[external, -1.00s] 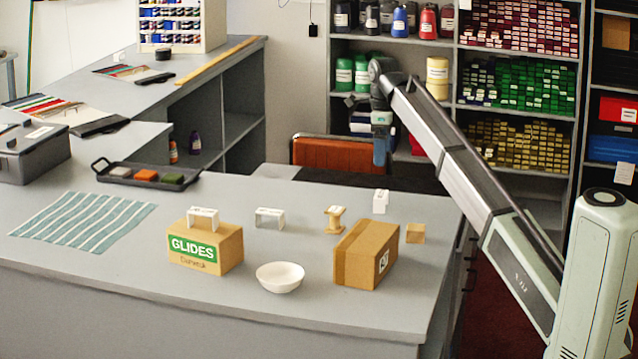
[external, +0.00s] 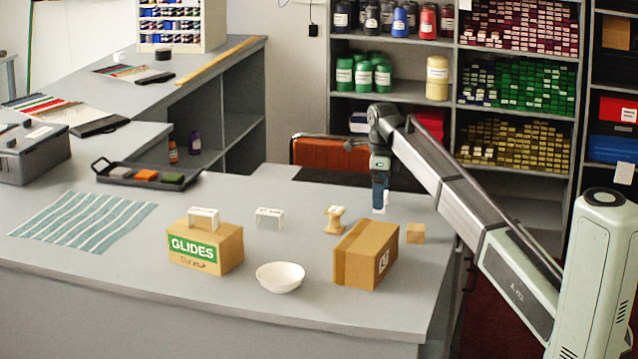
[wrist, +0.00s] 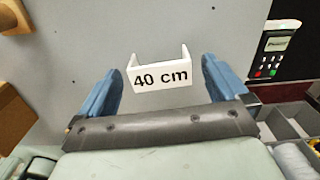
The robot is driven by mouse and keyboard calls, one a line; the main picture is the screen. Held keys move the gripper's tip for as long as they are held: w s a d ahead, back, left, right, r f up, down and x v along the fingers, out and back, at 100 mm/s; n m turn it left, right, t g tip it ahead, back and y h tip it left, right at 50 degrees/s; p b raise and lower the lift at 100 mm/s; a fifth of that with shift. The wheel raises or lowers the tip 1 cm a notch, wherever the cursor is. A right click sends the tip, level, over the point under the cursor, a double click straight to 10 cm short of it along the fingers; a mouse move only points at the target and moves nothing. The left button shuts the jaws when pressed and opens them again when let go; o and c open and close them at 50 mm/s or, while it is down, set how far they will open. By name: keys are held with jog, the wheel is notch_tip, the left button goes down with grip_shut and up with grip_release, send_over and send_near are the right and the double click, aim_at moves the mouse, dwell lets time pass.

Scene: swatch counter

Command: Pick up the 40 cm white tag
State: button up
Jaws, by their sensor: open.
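The white tag marked "40 cm" (wrist: 160,78) is a small bracket-shaped piece with its printed face toward the wrist camera. In the wrist view it lies between the two blue fingers of my gripper (wrist: 163,66), which are spread apart with a gap on each side of it. In the external view my gripper (external: 380,192) is down at the tag (external: 379,211) near the back right of the counter, and the fingers hide part of the tag.
A cardboard box (external: 364,262), a wooden spool (external: 334,222) and a wooden block (external: 416,234) stand nearby. Another white bracket (external: 269,213) is on the counter; one (external: 203,213) sits on the GLIDES box (external: 212,252). A white bowl (external: 280,278) stands in front.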

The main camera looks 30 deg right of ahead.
jog(key=shift+f, duration=0.7)
jog(key=c, duration=1)
